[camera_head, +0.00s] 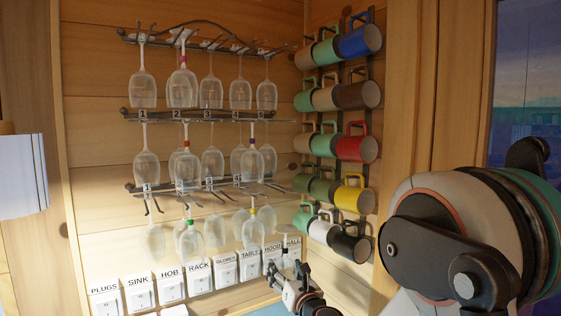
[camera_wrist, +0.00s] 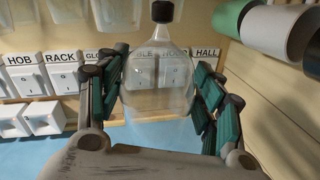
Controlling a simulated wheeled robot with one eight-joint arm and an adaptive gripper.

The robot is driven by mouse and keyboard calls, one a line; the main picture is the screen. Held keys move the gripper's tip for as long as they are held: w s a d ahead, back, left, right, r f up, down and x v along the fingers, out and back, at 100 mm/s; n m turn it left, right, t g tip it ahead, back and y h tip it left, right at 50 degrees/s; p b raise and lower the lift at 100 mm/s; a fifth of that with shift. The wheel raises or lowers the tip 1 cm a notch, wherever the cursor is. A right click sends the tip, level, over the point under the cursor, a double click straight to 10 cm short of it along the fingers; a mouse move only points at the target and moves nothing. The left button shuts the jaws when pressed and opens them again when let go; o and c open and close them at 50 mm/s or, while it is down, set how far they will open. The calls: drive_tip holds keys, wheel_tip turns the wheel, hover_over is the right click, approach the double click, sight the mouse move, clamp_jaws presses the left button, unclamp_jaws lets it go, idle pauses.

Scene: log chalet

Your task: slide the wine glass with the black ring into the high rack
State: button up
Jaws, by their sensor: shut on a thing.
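The wine glass with the black ring (camera_wrist: 160,85) is upside down in the wrist view, its clear bowl between my fingers and the black ring (camera_wrist: 162,11) on its stem above. My gripper (camera_wrist: 160,95) is shut on the bowl. In the head view my gripper (camera_head: 291,272) is low at the right, in front of the switches; the glass there is too faint to make out clearly. The high rack (camera_head: 205,40) is the top wall rack, well above and left of my gripper. Several glasses hang in it, including one with a red ring (camera_head: 183,62).
A middle rack (camera_head: 160,115) and a low rack (camera_head: 215,186) hold more hanging glasses, some with coloured rings. Labelled switches (camera_head: 198,277) line the wall below. Several mugs (camera_head: 352,195) hang in columns to the right.

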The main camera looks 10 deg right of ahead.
drive_tip(key=s+a+r+n+g+y+p, duration=0.1)
drive_tip(key=s+r+n+y+p, duration=0.1)
drive_tip(key=r+p, duration=1.3)
drive_tip(key=s+a+r+n+g+y+p, duration=0.1)
drive_tip(key=r+y+p, duration=0.4)
drive_tip(key=r+p, duration=1)
wheel_tip(320, 180, up, 22)
drive_tip(key=shift+s+a+r+n+g, duration=0.15)
drive_tip(key=shift+s+a+n+g, duration=0.25)
drive_tip(key=shift+n, duration=0.7)
drive_tip(key=shift+a, duration=0.1)
drive_tip(key=shift+w+d+b+x, duration=0.3)
drive_tip(key=shift+d+b+x, duration=0.2)
drive_tip(key=shift+x, duration=2)
drive_tip(key=shift+w+d+b+x, duration=0.3)
drive_tip(key=shift+d+x, duration=0.2)
drive_tip(key=shift+x, duration=2)
drive_tip(key=shift+w+d+b+x, duration=0.25)
drive_tip(key=shift+d+b+x, duration=0.25)
drive_tip(key=shift+x, duration=2)
drive_tip(key=shift+w, duration=0.1)
drive_tip(key=o, duration=0.9)
